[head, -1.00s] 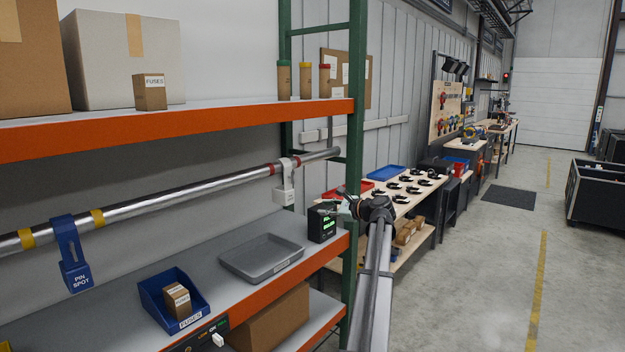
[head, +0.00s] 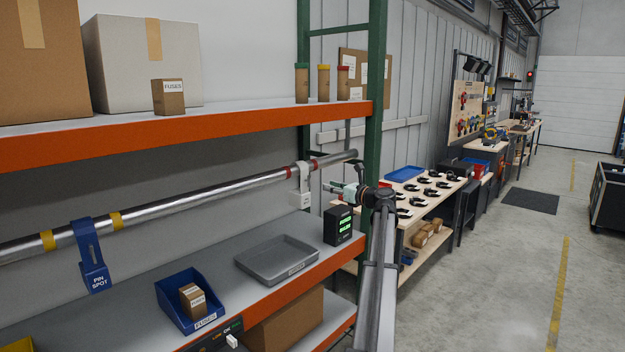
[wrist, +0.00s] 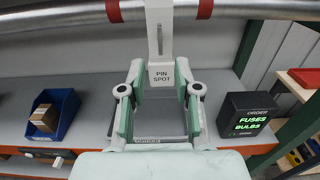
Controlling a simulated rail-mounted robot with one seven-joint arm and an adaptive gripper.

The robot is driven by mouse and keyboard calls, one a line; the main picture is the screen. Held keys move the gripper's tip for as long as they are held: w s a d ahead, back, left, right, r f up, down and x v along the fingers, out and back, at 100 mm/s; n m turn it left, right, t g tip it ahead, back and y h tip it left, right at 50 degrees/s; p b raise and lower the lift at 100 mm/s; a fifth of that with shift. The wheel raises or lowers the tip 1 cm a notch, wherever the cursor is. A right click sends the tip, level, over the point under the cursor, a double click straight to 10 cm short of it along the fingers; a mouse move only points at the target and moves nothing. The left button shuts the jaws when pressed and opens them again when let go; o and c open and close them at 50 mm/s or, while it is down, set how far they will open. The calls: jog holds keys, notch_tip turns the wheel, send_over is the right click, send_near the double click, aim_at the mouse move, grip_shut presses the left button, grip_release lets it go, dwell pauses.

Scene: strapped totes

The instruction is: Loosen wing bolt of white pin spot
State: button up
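The white pin spot (head: 304,188) hangs from the silver pipe (head: 215,194) beside a red band, at the pipe's right end. In the wrist view the white pin spot (wrist: 160,50) is straight ahead, with its "PIN SPOT" label between my fingertips in the picture. My gripper (head: 334,188) is just right of it in the head view, at about its height. In the wrist view my gripper (wrist: 160,75) is open with nothing held; the fingers look short of the lamp. A blue pin spot (head: 91,262) hangs farther left, between yellow bands.
Below the pipe, the shelf holds a grey tray (head: 310,267), a blue fuses bin (head: 176,311) and a black order display (head: 338,226) reading "FUSES BULBS". A green rack post (head: 374,150) stands close to my arm. An orange beam (head: 190,130) crosses above the pipe.

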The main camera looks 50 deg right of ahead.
aim_at(308, 181)
jog(key=w+p, duration=0.2)
jog(key=w, duration=0.7)
jog(key=shift+w+d+p, duration=0.4)
jog(key=shift+d, duration=0.05)
grip_shut()
